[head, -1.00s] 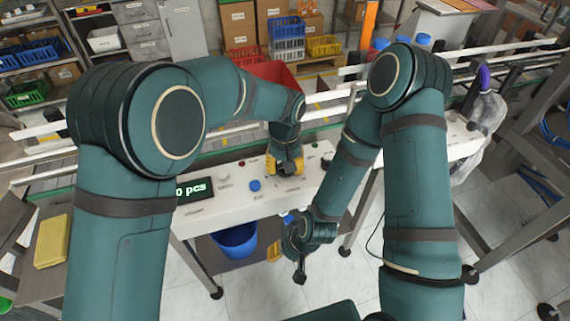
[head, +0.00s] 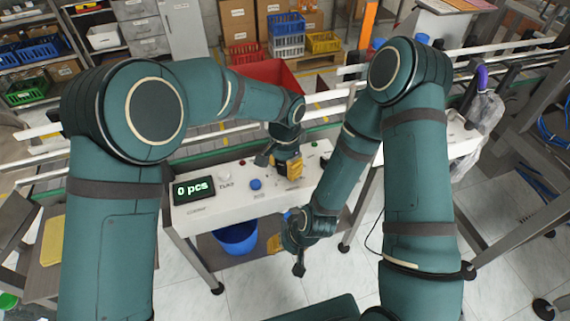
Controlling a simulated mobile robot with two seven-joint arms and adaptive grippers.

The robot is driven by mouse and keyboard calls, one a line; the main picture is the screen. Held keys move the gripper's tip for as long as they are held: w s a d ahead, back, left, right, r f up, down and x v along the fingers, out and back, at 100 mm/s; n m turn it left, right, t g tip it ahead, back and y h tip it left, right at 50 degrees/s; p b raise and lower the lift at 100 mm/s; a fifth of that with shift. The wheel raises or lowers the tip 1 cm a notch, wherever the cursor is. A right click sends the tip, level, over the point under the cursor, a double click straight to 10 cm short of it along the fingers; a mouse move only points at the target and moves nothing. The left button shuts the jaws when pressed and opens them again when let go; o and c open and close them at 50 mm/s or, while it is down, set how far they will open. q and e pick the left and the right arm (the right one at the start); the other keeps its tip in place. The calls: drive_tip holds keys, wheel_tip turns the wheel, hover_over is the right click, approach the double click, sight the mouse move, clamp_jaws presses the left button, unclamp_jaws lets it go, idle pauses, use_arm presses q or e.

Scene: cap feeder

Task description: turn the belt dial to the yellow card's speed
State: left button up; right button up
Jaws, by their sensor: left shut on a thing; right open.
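My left gripper (head: 287,172) reaches down to the white control panel (head: 215,208). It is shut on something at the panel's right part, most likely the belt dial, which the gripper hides. Its yellow parts face right and a dark part sticks out to the left. I cannot read the dial's setting. I cannot make out a yellow card. My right gripper (head: 288,255) hangs low in front of the panel, open and away from it.
The panel also carries a display (head: 194,190) reading "0 pcs", a blue button (head: 255,184) and a pale knob (head: 224,176). The conveyor runs behind it. A blue bucket (head: 237,238) stands below, and a red bin (head: 268,75) behind the conveyor.

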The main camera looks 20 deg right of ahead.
sight(285, 166)
use_arm(q)
drive_tip(key=shift+f+m, duration=0.1)
drive_tip(key=shift+m, duration=0.2)
drive_tip(key=o, duration=1.2)
wheel_tip(285, 166, up, 12)
drive_tip(key=shift+r, duration=0.1)
idle(0.4)
